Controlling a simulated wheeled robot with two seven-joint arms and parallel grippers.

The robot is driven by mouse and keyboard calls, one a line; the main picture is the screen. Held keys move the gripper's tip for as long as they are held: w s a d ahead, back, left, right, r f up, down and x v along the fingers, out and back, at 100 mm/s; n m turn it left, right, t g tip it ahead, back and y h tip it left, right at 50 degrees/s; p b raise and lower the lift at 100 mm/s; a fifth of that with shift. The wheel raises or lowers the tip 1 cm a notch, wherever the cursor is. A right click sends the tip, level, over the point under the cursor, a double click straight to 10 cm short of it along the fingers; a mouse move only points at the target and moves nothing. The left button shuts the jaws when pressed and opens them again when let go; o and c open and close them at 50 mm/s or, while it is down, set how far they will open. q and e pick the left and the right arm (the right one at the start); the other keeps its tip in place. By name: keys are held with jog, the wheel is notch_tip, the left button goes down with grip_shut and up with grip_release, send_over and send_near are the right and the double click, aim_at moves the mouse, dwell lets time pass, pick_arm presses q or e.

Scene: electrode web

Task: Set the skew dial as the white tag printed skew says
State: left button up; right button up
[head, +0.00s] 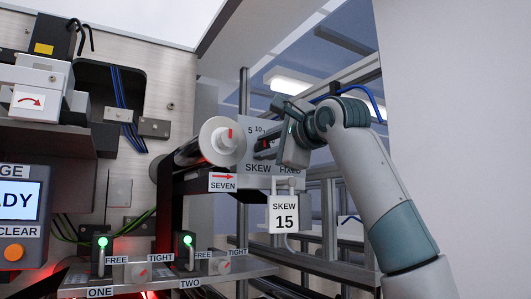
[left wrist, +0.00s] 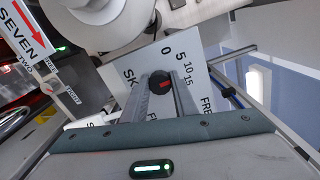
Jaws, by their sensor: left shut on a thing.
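The white tag (head: 284,215) printed SKEW 15 hangs below the skew plate (head: 257,168). The plate also shows in the left wrist view (left wrist: 203,92), tilted, with 0, 5, 10 and 15 printed in an arc. The skew dial (left wrist: 163,83) is a small black knob with a red mark. I cannot tell for sure which number the mark points to. My left gripper (head: 266,148) is at the plate, with its fingers on either side of the knob, shut on it; the fingers also show in the left wrist view (left wrist: 162,90). My right gripper is not in view.
A white-ended roller (head: 221,141) and a red-arrow SEVEN label (head: 222,182) are close left of the plate. A shelf below carries levers with green lights (head: 102,241) and FREE/TIGHT knobs (head: 138,272). A READY screen (head: 18,200) is at far left. Metal frame bars stand behind.

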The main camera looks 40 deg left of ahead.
pick_arm(q)
jog(key=m+b, duration=0.1)
jog(key=m, duration=0.2)
jog(key=shift+f+m, duration=0.1)
jog(key=shift+m, duration=0.2)
jog(key=shift+m+b, duration=0.55)
jog(key=shift+m, duration=0.75)
jog(key=o, duration=1)
jog(key=shift+o, duration=0.2)
jog(key=shift+d, duration=0.15)
